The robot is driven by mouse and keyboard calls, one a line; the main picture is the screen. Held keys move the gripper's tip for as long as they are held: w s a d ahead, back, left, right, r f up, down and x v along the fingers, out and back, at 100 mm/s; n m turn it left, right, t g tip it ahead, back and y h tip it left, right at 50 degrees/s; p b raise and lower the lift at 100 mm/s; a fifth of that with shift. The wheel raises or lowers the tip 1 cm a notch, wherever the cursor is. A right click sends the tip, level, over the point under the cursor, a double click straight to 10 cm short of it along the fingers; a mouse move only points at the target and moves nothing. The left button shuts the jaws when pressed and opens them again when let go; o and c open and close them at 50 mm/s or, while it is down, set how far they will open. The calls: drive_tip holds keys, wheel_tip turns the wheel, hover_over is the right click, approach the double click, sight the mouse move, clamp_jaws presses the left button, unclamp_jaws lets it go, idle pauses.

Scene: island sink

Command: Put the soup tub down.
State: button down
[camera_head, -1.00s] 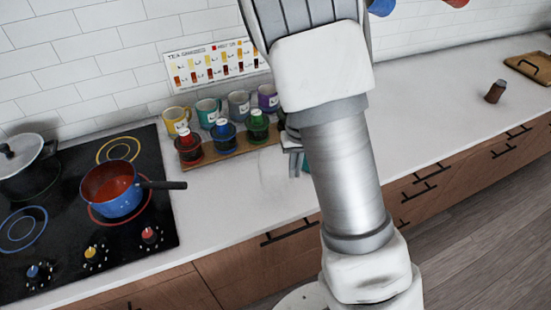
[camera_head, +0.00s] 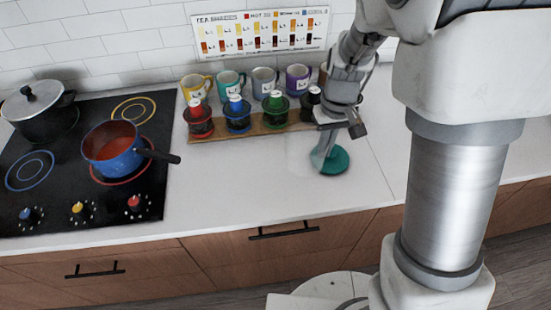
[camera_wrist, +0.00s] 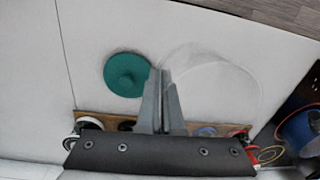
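The soup tub (camera_head: 301,155) is a clear, almost colourless container, showing only as a faint outline on or just above the white counter. It also shows in the wrist view as a pale rounded outline (camera_wrist: 215,95). My gripper (camera_head: 321,160) is at its right side in the head view. In the wrist view the fingers (camera_wrist: 164,75) are nearly together at the tub's edge, seemingly shut on its thin wall. A teal round lid (camera_head: 336,160) lies beside the tub, close to the fingers. Whether the tub's base touches the counter cannot be told.
A wooden rack (camera_head: 238,133) with several coloured jars stands behind, with mugs (camera_head: 231,84) along the wall. The black hob (camera_head: 72,180) at left carries a blue pan (camera_head: 112,148), its handle pointing towards the tub. Counter in front of the tub is clear.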

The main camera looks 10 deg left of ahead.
drive_tip(key=s+a+n+b, duration=0.1)
drive_tip(key=s+a+r+n+b, duration=0.1)
drive_tip(key=a+n, duration=0.1)
drive_tip(key=shift+s+a+b, duration=0.2)
drive_tip(key=shift+s+b, duration=0.2)
drive_tip(key=shift+s+a+r, duration=0.1)
drive_tip(key=shift+a+r, duration=0.05)
drive_tip(key=shift+a, duration=0.1)
drive_tip(key=shift+a+n, duration=0.25)
drive_tip(key=shift+n, duration=0.05)
hover_over(281, 160)
wheel_tip(281, 160, down, 7)
drive_tip(key=shift+d+r+p, duration=0.15)
drive_tip(key=shift+r+p, duration=0.05)
drive_tip(key=shift+p, duration=0.15)
drive_tip(key=shift+f, duration=2)
drive_tip(key=shift+f, duration=0.1)
drive_tip(key=shift+f, duration=0.15)
drive_tip(key=c, duration=1.1)
unclamp_jaws()
